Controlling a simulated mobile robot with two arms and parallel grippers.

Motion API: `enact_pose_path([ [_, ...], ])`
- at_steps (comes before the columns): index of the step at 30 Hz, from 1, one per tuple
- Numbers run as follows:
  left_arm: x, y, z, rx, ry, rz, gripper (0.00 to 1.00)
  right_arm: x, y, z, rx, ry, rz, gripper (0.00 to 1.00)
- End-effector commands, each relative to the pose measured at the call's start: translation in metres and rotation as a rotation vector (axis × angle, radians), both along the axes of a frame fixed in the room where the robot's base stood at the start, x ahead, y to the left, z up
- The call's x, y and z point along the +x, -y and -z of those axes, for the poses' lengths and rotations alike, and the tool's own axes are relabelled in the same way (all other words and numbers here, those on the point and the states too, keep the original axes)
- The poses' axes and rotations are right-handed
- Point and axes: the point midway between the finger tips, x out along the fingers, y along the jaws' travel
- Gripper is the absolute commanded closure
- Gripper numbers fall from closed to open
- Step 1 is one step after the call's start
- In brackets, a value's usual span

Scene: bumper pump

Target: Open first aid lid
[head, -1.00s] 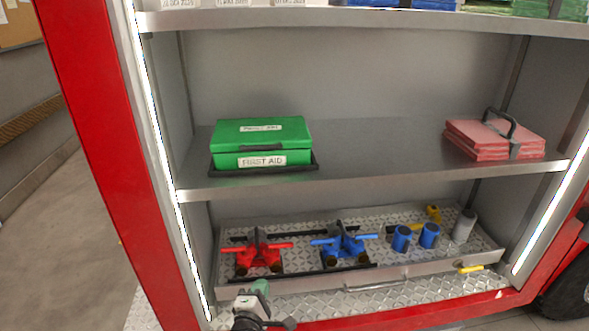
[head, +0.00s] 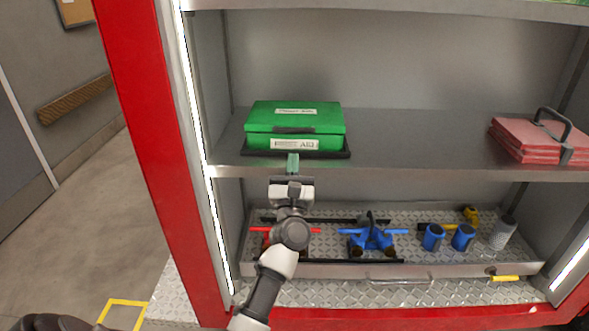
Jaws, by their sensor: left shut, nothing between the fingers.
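The green first aid box (head: 327,125) sits in a black tray (head: 340,154) at the left of the middle shelf. Its lid (head: 270,115) is down, with a dark handle (head: 293,130) at the front edge. I cannot tell whether the fingertips touch the box. My right gripper is not in view; a dark part at the bottom left shows no fingers.
Pink folded pads (head: 525,138) with a black strap lie at the right of the middle shelf (head: 420,150). Below are blue fittings (head: 370,238), red ones behind my arm, and blue cylinders (head: 433,237). A red frame post (head: 150,120) stands left. The shelf between box and pads is clear.

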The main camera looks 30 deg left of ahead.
Motion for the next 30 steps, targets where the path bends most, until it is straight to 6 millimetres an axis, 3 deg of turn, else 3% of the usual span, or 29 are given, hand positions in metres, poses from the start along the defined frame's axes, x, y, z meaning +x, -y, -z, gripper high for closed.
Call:
enact_pose_path([
  [3, 0.016, -0.009, -0.016, 0.002, 0.0, -0.001, 1.0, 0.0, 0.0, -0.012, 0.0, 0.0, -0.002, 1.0],
  [9, 0.032, -0.018, -0.025, 0.001, -0.002, 0.0, 1.0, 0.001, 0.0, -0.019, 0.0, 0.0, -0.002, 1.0],
  [23, 0.035, -0.02, -0.027, 0.001, -0.003, 0.0, 1.0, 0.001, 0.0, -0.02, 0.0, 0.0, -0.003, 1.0],
  [30, 0.048, -0.019, -0.038, -0.023, -0.034, 0.001, 1.0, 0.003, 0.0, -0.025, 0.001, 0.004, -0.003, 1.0],
])
